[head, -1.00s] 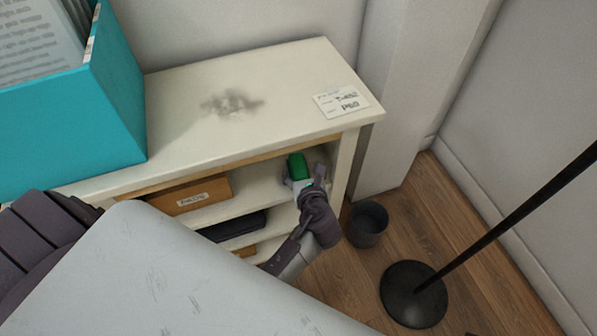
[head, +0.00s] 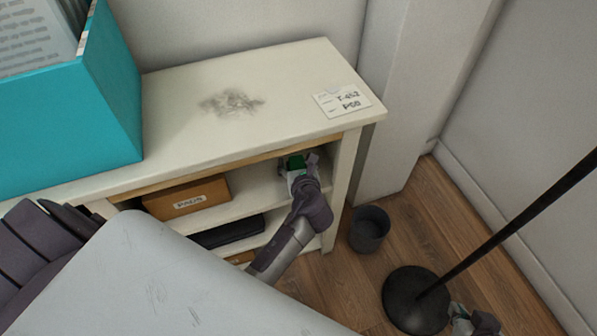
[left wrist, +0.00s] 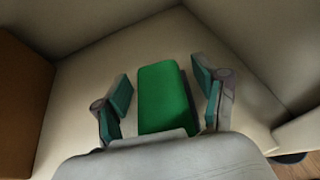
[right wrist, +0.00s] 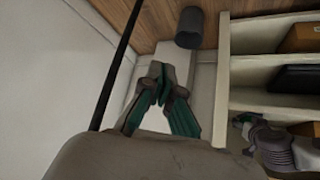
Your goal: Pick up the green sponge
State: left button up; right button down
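The green sponge (head: 296,161) lies on the upper shelf inside the white shelf unit, near its right end. In the left wrist view the sponge (left wrist: 163,95) is a green block between the two fingers of my left gripper (left wrist: 164,80). The fingers are open, one on each side, with gaps to the sponge. Its near end is hidden by the gripper body. In the head view my left gripper (head: 303,172) reaches into the shelf and partly covers the sponge. My right gripper (right wrist: 162,78) is empty, its fingertips together, away from the shelf.
A brown box (head: 187,197) sits left of the sponge on the same shelf; a dark case (head: 228,230) lies below. The unit's top (head: 190,125) holds a teal box (head: 75,120) and a label card. A dark bin (head: 369,229) and a black stand (head: 416,298) are on the floor.

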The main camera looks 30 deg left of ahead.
pick_arm(q)
jog(key=c, duration=0.7)
